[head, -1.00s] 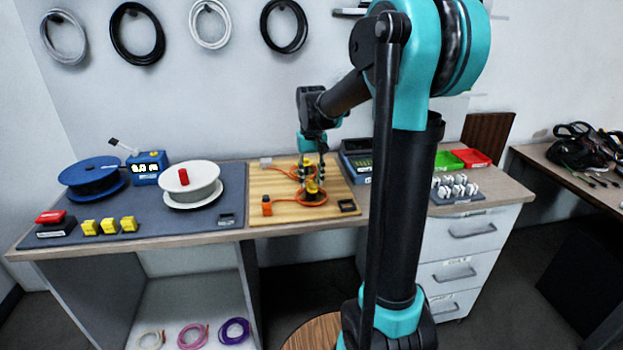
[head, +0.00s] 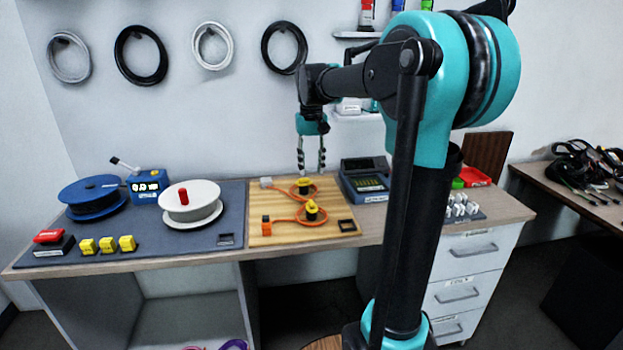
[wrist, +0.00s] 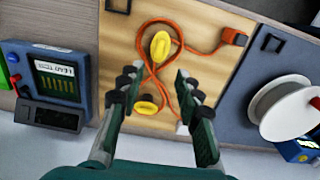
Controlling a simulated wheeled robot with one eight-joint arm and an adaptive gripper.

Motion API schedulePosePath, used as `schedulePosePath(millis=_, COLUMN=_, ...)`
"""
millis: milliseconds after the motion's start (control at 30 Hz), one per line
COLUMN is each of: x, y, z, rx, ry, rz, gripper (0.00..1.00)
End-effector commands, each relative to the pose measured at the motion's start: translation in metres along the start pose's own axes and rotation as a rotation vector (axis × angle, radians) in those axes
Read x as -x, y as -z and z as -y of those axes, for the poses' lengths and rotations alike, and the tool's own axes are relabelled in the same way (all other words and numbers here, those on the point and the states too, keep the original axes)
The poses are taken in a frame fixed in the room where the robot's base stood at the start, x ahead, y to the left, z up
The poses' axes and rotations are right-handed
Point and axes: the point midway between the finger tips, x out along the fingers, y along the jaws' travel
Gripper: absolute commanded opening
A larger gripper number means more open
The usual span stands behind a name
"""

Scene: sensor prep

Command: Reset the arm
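My arm is raised and bent forward. My gripper (head: 311,168) hangs fingers-down above the back of the wooden board (head: 275,236). In the wrist view my gripper (wrist: 157,82) has its two fingers well apart with nothing held between them. Below lies an orange cable (head: 283,221), looped around two yellow-topped posts. The front post (head: 312,207) and the back post (head: 304,183) both stand on the board. In the wrist view the yellow tops (wrist: 160,46) and (wrist: 146,106) show between and beyond the fingers.
A dark lead tester (head: 365,178) stands to the right. Wall shelves (head: 355,116) are close behind my gripper.

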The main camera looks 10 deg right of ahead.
Motion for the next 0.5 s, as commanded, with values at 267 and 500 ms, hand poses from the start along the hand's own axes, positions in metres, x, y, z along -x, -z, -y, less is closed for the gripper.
schedulePosePath(millis=267, x=0.0076, y=-0.0002, z=0.0, rx=0.0, ry=0.0, rz=0.0, gripper=0.34)
schedulePosePath(millis=500, x=0.0011, y=-0.0044, z=-0.0014, rx=-0.001, ry=0.001, rz=-0.008, gripper=0.34)
